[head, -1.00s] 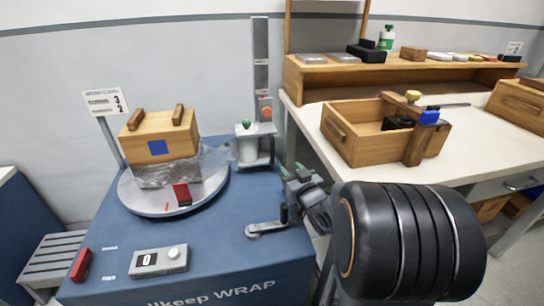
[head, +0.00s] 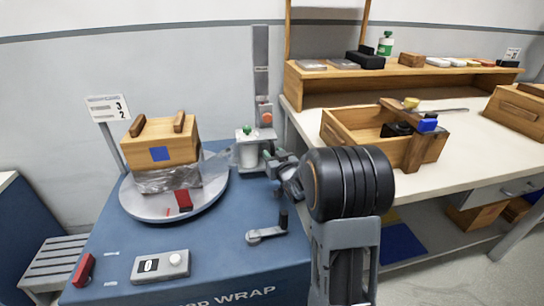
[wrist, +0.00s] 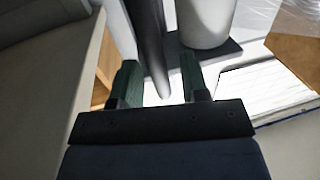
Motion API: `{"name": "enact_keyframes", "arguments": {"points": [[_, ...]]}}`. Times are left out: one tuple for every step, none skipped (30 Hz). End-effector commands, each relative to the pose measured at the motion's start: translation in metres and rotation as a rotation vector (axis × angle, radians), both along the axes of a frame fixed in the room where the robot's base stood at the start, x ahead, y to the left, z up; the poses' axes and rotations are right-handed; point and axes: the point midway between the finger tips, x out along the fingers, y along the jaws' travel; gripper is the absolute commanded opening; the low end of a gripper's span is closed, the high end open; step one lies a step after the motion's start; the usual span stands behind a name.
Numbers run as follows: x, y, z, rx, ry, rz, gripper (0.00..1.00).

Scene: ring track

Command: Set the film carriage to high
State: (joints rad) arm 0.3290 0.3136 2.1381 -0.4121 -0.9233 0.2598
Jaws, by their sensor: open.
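The film carriage (head: 248,133) is a grey bracket with a white film roll (head: 248,156), and it sits low on the upright mast (head: 261,68). A green knob tops the roll, and an orange knob (head: 265,112) is on the mast just above. My gripper (head: 269,156) is at the carriage's right side. In the wrist view, its green-padded fingers (wrist: 161,78) are open, with a grey bar (wrist: 152,45) reaching between them. The white roll (wrist: 204,22) is just beyond the right finger. I cannot tell whether the fingers touch the bar.
A wooden crate (head: 162,142) wrapped in film stands on the round turntable (head: 138,205). A crank handle (head: 265,235), a grey control box (head: 160,266) and a red object (head: 84,268) are on the blue base. The workbench (head: 480,150) with an open wooden box (head: 350,136) stands right.

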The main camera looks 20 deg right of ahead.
Motion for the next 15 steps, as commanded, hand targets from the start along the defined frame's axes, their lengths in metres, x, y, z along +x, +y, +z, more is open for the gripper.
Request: {"name": "enact_keyframes", "arguments": {"points": [[0.0023, 0.0002, -0.0004, 0.0, 0.0, 0.0, 0.41], [0.0032, 0.0002, -0.0003, 0.0, 0.0, 0.0, 0.41], [0.0042, 0.0001, -0.0002, 0.0, 0.0, 0.0, 0.41], [0.0047, 0.0001, -0.0001, 0.0, 0.0, 0.0, 0.41], [0.005, 0.0001, 0.0001, 0.0, 0.0, 0.0, 0.41], [0.0053, 0.0001, 0.0002, 0.0, 0.0, 0.0, 0.41], [0.0054, 0.0001, 0.0003, 0.0, 0.0, 0.0, 0.41], [0.0054, 0.0001, 0.0003, 0.0, 0.0, 0.0, 0.41], [0.0054, 0.0001, 0.0003, 0.0, 0.0, 0.0, 0.41], [0.0053, 0.0001, 0.0003, 0.0, 0.0, 0.0, 0.41], [0.0053, 0.0001, 0.0003, 0.0, 0.0, 0.0, 0.41], [0.0053, 0.0001, 0.0003, 0.0, 0.0, 0.0, 0.41], [0.0052, 0.0002, 0.0002, 0.0, 0.0, 0.0, 0.39], [0.0052, 0.0002, 0.0002, 0.0, 0.0, 0.0, 0.36], [0.0052, 0.0002, 0.0002, 0.0, 0.0, 0.0, 0.33]]}}
